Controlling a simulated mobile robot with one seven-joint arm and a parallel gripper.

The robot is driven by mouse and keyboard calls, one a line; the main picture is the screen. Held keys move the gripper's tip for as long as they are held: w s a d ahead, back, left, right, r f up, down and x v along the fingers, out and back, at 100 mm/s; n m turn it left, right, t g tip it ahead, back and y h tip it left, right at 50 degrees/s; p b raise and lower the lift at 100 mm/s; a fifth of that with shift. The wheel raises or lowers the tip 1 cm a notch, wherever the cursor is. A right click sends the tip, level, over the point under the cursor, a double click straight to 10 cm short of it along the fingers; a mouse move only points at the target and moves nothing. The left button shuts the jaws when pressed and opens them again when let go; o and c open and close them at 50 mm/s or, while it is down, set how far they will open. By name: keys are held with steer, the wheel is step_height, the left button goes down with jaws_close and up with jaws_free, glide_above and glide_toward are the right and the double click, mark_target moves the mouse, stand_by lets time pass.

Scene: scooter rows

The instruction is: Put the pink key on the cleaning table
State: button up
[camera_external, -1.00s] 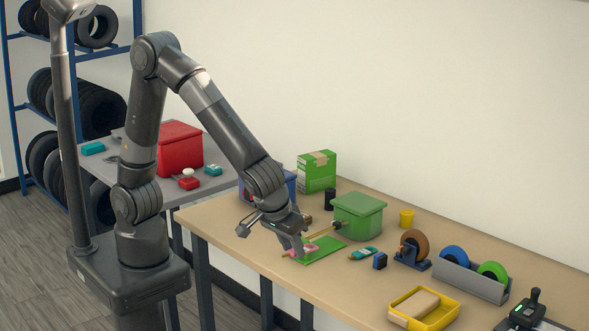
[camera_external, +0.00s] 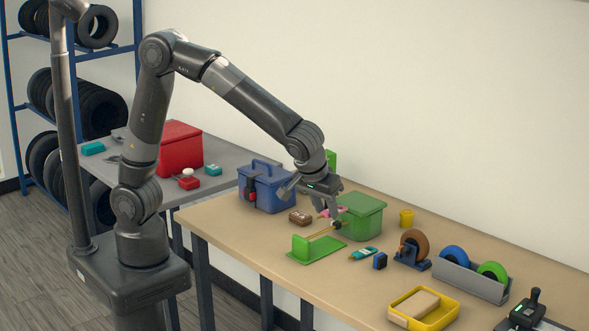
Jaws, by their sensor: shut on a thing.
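The pink key (camera_external: 330,212) shows as a small pink piece at the fingers of my gripper (camera_external: 325,206). My gripper is shut on it, over the wooden table, behind the green plate and beside the green box. Most of the key is hidden by the fingers and the box, and its height above the wood is hard to judge. Two tables show: the wooden table (camera_external: 232,226) and a grey table (camera_external: 222,183) at the left. No label tells which is the cleaning table.
A green box (camera_external: 361,218) stands close right of my gripper. The grey table holds a red box (camera_external: 180,150) and small teal and red items.

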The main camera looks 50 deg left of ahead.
steer(key=w+a+n+y, duration=0.1)
steer(key=w+a+n, duration=0.1)
steer(key=w+a, duration=1)
steer(key=w+a+n, duration=0.1)
steer(key=w+a, duration=0.7)
steer(key=w, duration=0.8)
steer(key=w+a, duration=0.3)
steer(key=a, duration=0.4)
steer(key=w+a+n, duration=0.1)
steer(key=w+a, duration=0.2)
steer(key=a, duration=0.4)
steer(key=w+a+n+y, duration=0.1)
steer(key=w+a, duration=0.3)
steer(key=a, duration=0.3)
steer(key=shift+a, duration=0.15)
steer(key=w+a+n, duration=0.1)
steer(key=w+a, duration=0.1)
steer(key=a, duration=1)
steer(key=n+y, duration=0.1)
steer(key=n, duration=0.1)
glide_above(228, 160)
steer(key=s+d, duration=0.1)
steer(key=shift+g, duration=0.3)
step_height(228, 160, down, 16)
steer(key=shift+f, duration=2.05)
